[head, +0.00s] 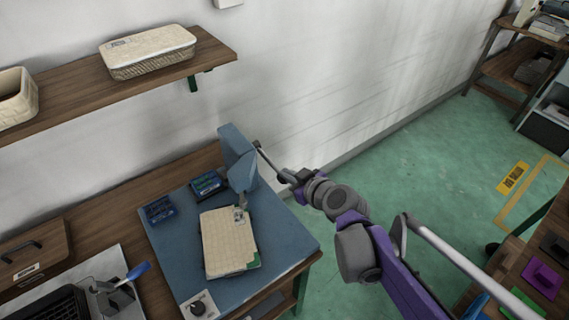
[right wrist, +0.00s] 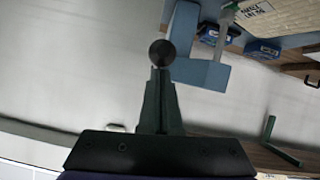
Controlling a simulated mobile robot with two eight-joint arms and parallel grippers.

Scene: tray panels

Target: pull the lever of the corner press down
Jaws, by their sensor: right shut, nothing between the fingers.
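The blue corner press (head: 238,150) stands at the back right of a blue bench plate, and its head is over a cream tray panel (head: 228,240). Its lever (head: 267,158) is a thin grey rod on the press's right side, sloping down to the right in the head view. My right gripper (head: 287,177) is shut and empty at the lever's outer end. In the right wrist view the lever's dark round knob (right wrist: 162,53) shows just beyond the tips of the shut fingers (right wrist: 160,85). I cannot tell whether they touch. My left gripper is not in view.
Two blue bins (head: 207,184) sit beside the press. A wall shelf (head: 70,92) with baskets is above the bench. Green floor (head: 420,170) is open at the right, before another bench with coloured pieces (head: 541,279).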

